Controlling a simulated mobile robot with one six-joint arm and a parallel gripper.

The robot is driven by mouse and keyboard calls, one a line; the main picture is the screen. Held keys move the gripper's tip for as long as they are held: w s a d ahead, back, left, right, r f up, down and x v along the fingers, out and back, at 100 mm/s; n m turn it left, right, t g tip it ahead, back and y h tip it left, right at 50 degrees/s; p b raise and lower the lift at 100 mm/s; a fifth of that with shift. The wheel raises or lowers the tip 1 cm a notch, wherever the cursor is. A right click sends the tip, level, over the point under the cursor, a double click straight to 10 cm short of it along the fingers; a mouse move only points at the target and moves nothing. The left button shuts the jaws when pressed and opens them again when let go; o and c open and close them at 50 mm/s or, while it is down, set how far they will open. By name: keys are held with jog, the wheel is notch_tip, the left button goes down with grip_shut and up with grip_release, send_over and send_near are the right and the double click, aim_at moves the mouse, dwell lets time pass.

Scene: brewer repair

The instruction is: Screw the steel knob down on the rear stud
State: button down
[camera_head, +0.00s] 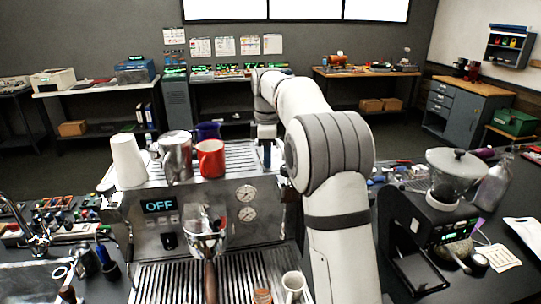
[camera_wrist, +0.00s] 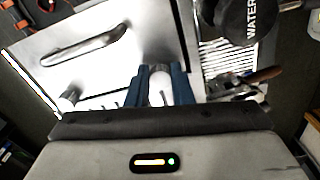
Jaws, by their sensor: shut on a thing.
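My gripper (camera_wrist: 161,88) has blue fingers and is shut on a pale, rounded metal piece, which looks like the steel knob (camera_wrist: 160,74). It is over the edge of a bright metal panel (camera_wrist: 110,70) with a bar handle (camera_wrist: 88,46). The rear stud is not visible; whether the knob sits on it cannot be told. A second small round knob (camera_wrist: 70,98) stands on the panel, left of my fingers. In the head view my gripper (camera_head: 268,158) points down at the right end of the espresso machine (camera_head: 175,212); the knob is hidden there.
A white cup stack (camera_head: 128,160), a steel pitcher (camera_head: 176,156) and a red mug (camera_head: 210,158) stand on the machine top. A grinder (camera_head: 452,185) stands to the right. A black round part marked WATER (camera_wrist: 246,18) is close by in the wrist view.

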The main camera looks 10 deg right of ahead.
jog(key=shift+f, duration=0.1)
jog(key=m, duration=0.3)
jog(key=shift+s, duration=0.1)
jog(key=shift+m, duration=0.8)
jog(key=m, duration=0.2)
jog(key=shift+m, duration=0.4)
jog(key=shift+a+m, duration=0.1)
jog(key=shift+m, duration=0.8)
jog(key=m, duration=0.4)
jog(key=shift+r+m, duration=0.2)
jog(key=shift+m, duration=0.1)
